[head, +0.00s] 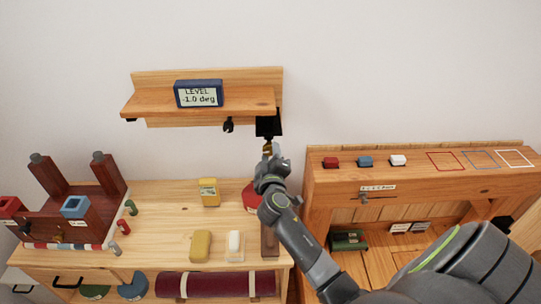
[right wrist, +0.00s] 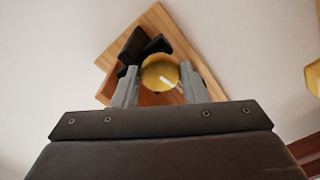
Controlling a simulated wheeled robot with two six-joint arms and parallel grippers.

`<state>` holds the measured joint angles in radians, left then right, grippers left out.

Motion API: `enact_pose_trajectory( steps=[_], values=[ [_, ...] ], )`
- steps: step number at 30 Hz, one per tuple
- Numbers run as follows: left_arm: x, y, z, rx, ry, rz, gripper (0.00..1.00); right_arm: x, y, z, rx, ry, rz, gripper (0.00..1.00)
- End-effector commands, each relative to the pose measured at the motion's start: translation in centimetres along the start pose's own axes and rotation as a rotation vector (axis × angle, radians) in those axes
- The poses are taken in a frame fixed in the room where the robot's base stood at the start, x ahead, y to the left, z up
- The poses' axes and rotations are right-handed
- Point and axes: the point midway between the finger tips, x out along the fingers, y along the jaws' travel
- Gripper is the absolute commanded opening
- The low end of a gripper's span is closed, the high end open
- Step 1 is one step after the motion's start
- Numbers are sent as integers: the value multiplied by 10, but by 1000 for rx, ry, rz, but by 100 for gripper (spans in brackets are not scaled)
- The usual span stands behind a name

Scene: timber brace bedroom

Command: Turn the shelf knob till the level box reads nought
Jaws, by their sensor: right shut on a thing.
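The wooden shelf (head: 255,101) is on the wall, with the blue level box (head: 198,94) standing on it. The box's screen reads "LEVEL -1.0 deg". A black bracket (head: 268,124) is under the shelf's right end. The brass shelf knob (head: 267,147) hangs below that bracket. In the right wrist view the round knob (right wrist: 160,74) shows a white mark and sits between the two grey fingers. My right gripper (head: 268,155) reaches up from below and is shut on the knob. My left gripper is not in view.
Below the shelf a wooden bench (head: 160,195) holds a dark red timber frame (head: 85,205), a yellow device (head: 208,192) and a yellow block (head: 200,245). At right, a wooden desk (head: 430,182) carries red, blue and white blocks and coloured outlines. The wall around the shelf is clear.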

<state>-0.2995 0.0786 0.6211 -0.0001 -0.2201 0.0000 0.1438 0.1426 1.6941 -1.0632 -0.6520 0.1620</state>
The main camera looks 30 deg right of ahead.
Motion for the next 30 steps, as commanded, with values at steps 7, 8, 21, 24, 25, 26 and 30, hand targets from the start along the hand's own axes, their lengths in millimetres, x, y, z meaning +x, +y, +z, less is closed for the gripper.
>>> enact_pose_trajectory(
  steps=[7,8,21,24,25,26,30],
  values=[
    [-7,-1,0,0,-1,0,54,0,2,-2,-233,2,1,17],
    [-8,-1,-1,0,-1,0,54,0,2,-2,-261,1,1,17],
    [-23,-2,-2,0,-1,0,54,0,3,-3,-680,2,1,17],
    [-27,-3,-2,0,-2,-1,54,0,4,-3,-776,2,2,17],
    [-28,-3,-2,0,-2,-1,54,0,4,-3,-804,2,2,17],
    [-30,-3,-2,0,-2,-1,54,0,4,-3,-832,2,1,17],
    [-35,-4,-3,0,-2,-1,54,0,4,-3,-964,1,1,17]
  ],
)
